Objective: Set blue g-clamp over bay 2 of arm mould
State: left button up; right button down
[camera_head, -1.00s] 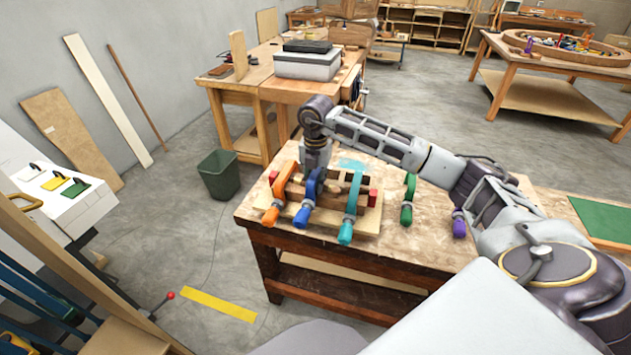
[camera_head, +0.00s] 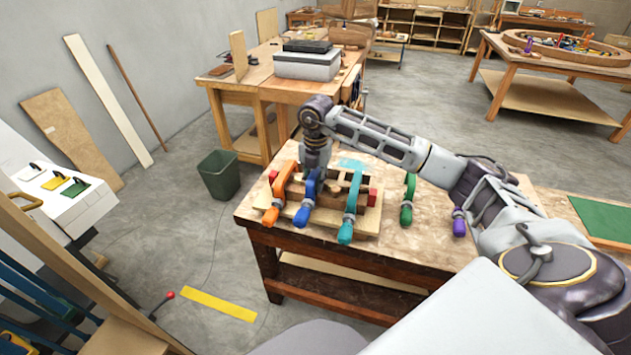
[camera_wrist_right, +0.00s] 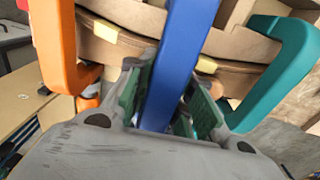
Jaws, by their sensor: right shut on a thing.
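The blue g-clamp (camera_head: 307,200) stands over the arm mould (camera_head: 334,213) between the orange clamp (camera_head: 280,191) and the teal clamp (camera_head: 350,207). My right gripper (camera_head: 314,172) reaches down from above and is shut on the blue clamp. In the right wrist view the blue clamp's frame (camera_wrist_right: 180,62) runs between the two green-padded fingers of my right gripper (camera_wrist_right: 172,105). The curved wooden mould (camera_wrist_right: 120,40) lies behind it. I cannot tell whether the blue clamp rests on the mould. My left gripper is not in view.
A green clamp (camera_head: 408,199) and a purple clamp (camera_head: 459,222) are on the bench (camera_head: 400,252) to the right of the mould. The orange and teal clamps stand close on both sides of the blue one. A green bin (camera_head: 219,175) is on the floor at left.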

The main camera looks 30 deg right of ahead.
jog(key=shift+s+a+f, duration=0.1)
jog(key=shift+s+f, duration=0.05)
jog(key=shift+f, duration=0.25)
jog(key=shift+s+a+f, duration=0.1)
jog(key=shift+s+f, duration=0.05)
jog(key=shift+f, duration=0.25)
jog(key=c, duration=1.7)
grip_release()
jog(key=shift+o, duration=2.6)
jog(key=shift+w+f, duration=0.1)
jog(key=shift+w+d, duration=0.1)
jog(key=shift+w, duration=0.05)
jog(key=shift+r, duration=0.2)
jog(key=shift+w+r, duration=0.1)
jog(key=shift+r, duration=0.55)
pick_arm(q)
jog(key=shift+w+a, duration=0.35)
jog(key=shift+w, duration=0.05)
pick_arm(e)
notch_tip(320, 180, up, 11)
jog(key=shift+f, duration=0.2)
